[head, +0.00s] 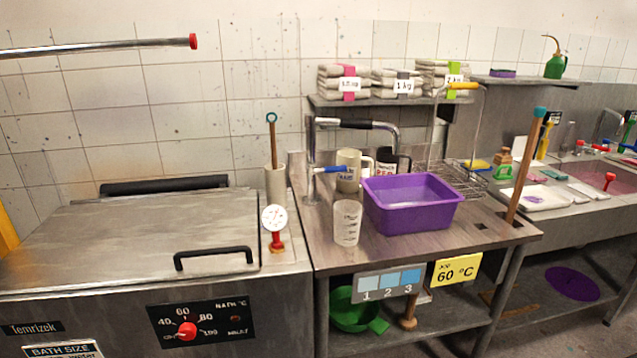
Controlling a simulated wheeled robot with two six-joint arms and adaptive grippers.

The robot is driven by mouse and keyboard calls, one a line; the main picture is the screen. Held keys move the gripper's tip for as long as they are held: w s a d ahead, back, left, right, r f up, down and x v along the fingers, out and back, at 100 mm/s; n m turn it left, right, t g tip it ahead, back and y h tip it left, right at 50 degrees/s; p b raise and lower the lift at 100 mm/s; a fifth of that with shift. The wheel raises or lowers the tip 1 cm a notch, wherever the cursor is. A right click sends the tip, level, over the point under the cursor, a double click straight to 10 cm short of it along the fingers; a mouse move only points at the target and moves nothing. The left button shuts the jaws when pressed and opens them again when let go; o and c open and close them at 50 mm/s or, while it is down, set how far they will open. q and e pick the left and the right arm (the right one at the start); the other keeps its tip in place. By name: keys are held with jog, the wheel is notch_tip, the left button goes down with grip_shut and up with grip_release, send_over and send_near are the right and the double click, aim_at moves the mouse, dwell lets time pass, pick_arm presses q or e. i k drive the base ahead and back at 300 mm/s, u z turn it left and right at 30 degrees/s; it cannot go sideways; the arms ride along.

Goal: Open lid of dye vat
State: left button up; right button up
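The dye vat (110,320) is a large steel tank at the left of the head view. Its flat steel lid (130,228) lies shut over the top. A black bar handle (213,257) stands near the lid's front right edge. A longer black bar (164,185) runs along the back edge of the lid. Neither of my grippers shows in this view, and nothing is touching the handle.
A dial thermometer (275,219) stands just right of the lid, near a holder with a wooden stick (273,140). A steel rail with a red end (110,47) hangs above. A purple tub (410,204) and clear beaker (347,222) stand on the bench at right.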

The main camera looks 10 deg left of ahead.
aim_at(138, 232)
jog(key=u, duration=1.35)
jog(key=i, duration=0.25)
jog(key=z, duration=0.3)
